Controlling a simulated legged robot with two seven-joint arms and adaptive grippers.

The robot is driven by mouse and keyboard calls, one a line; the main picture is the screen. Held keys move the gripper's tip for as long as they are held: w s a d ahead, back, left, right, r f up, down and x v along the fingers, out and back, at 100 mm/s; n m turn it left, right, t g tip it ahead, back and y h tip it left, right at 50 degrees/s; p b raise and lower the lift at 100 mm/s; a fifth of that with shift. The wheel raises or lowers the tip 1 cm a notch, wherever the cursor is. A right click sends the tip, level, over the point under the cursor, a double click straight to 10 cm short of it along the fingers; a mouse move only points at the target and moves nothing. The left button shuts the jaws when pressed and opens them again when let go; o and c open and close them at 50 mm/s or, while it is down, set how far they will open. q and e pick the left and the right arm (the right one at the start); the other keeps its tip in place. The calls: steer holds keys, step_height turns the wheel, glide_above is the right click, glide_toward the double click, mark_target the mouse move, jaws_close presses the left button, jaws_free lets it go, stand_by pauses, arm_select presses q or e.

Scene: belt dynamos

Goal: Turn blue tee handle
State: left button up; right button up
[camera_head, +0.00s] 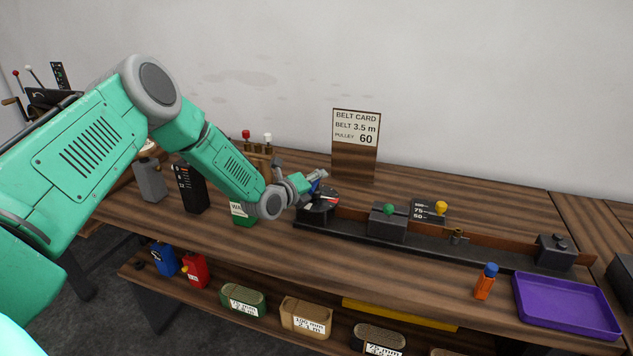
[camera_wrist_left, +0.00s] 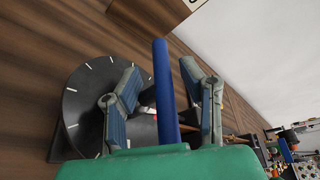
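The blue tee handle (camera_wrist_left: 163,90) shows in the left wrist view as an upright blue bar between the two fingers of my left gripper (camera_wrist_left: 161,88). There is a gap on each side of the bar, so the gripper is open around it and not clamped. Behind it is a black round dial (camera_wrist_left: 85,90) with white tick marks. In the head view my left gripper (camera_head: 311,184) is over the dial (camera_head: 322,205) at the left end of the long black rail, and it hides most of the handle. My right gripper is in neither view.
The black rail (camera_head: 470,254) runs right across the wooden bench, carrying a block with a green knob (camera_head: 388,209). The belt card (camera_head: 356,135) stands behind. An orange bottle with a blue cap (camera_head: 485,281) and a purple tray (camera_head: 566,305) are at the front right.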

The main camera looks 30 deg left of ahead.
arm_select(q)
steer(key=shift+d, duration=0.1)
jaws_close()
steer(key=shift+d+n+y, duration=0.1)
steer(key=shift+n+y, duration=0.3)
steer(key=shift+y, duration=0.4)
steer(key=shift+f+n+y+b, duration=0.1)
steer(key=shift+n+y+b, duration=0.6)
steer(key=shift+y, duration=0.4)
steer(key=n+g+y+b, duration=0.1)
steer(key=n+y, duration=0.1)
steer(key=y, duration=0.1)
steer(key=n+g+y+b, duration=0.2)
steer(key=n+y, duration=0.1)
steer(key=shift+s+n, duration=0.1)
steer(key=shift+n, duration=0.2)
steer(key=shift+n+g+y, duration=0.8)
steer(key=shift+y, duration=0.1)
steer(key=shift+s+n+g+y, duration=0.15)
steer(key=shift+n+g+y, duration=1.05)
steer(key=shift+n+g, duration=0.2)
